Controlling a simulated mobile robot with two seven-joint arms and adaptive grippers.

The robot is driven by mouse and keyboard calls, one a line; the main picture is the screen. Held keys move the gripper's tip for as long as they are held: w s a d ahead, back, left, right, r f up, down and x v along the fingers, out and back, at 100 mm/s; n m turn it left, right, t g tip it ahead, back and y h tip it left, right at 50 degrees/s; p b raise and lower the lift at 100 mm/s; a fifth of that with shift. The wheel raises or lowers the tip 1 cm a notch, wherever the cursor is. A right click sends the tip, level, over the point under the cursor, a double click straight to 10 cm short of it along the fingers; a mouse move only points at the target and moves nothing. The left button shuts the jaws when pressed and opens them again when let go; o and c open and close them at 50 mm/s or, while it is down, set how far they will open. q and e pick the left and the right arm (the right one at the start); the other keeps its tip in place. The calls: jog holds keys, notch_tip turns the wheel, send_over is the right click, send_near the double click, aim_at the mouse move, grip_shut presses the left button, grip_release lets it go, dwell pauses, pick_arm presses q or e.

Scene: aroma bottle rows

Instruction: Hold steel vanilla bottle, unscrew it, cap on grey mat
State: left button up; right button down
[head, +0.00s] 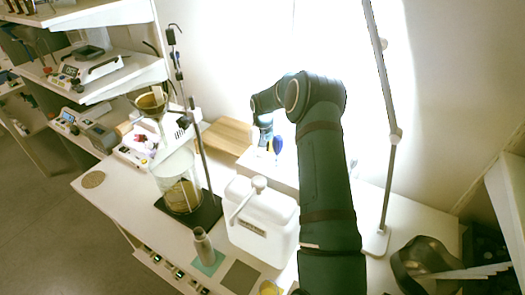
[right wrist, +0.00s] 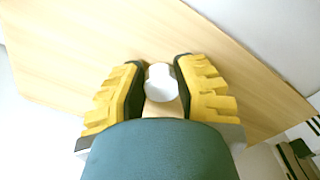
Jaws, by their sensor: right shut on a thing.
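A grey steel-looking bottle (head: 203,246) with a lighter top stands upright on a small teal mat (head: 210,265) near the table's front edge. Its label cannot be read. A dark grey mat (head: 240,277) lies just right of it, bare where I can see. My right arm reaches to the back of the table, and its gripper is mostly hidden there in the head view. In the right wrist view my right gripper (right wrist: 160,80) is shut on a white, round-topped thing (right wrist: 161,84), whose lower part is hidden. My left gripper is not in view.
A white box-shaped container (head: 262,222) with a lever stands right of the bottle. A glass vessel (head: 178,180) on a dark stand base is behind it. A wooden board (head: 228,135) lies at the back. A lamp pole (head: 392,170) rises at right, near a dark bowl (head: 425,262).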

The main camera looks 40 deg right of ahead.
jog(key=c, duration=0.8)
grip_release()
jog(key=shift+f, duration=0.15)
